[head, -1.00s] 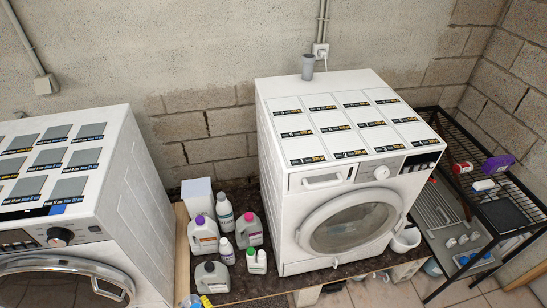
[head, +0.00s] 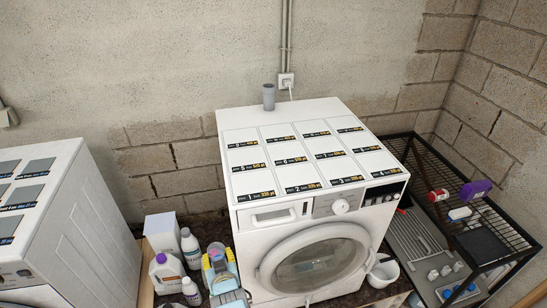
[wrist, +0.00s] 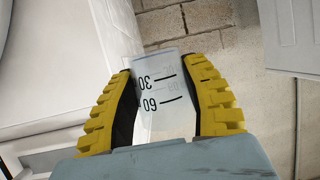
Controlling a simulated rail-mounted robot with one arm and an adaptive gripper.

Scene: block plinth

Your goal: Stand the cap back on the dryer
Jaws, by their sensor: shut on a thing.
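My gripper (head: 217,256) is low in the head view, among the bottles left of the middle white machine. In the wrist view its yellow fingers (wrist: 163,100) are shut on a clear cap (wrist: 160,88) with dark 30 and 60 marks. The cap is hard to make out in the head view. The middle machine (head: 247,217) has a round door and a flat top with rows of labelled panels. A second white machine (head: 95,225) stands at the left. I cannot tell from the pictures which one is the dryer.
A grey cup (head: 268,97) stands at the middle machine's back edge. A white box (head: 163,232), a white bottle (head: 190,246) and a purple-capped jug (head: 167,272) stand left of this machine. A black wire rack (head: 450,185) is on the right. The panelled top is clear.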

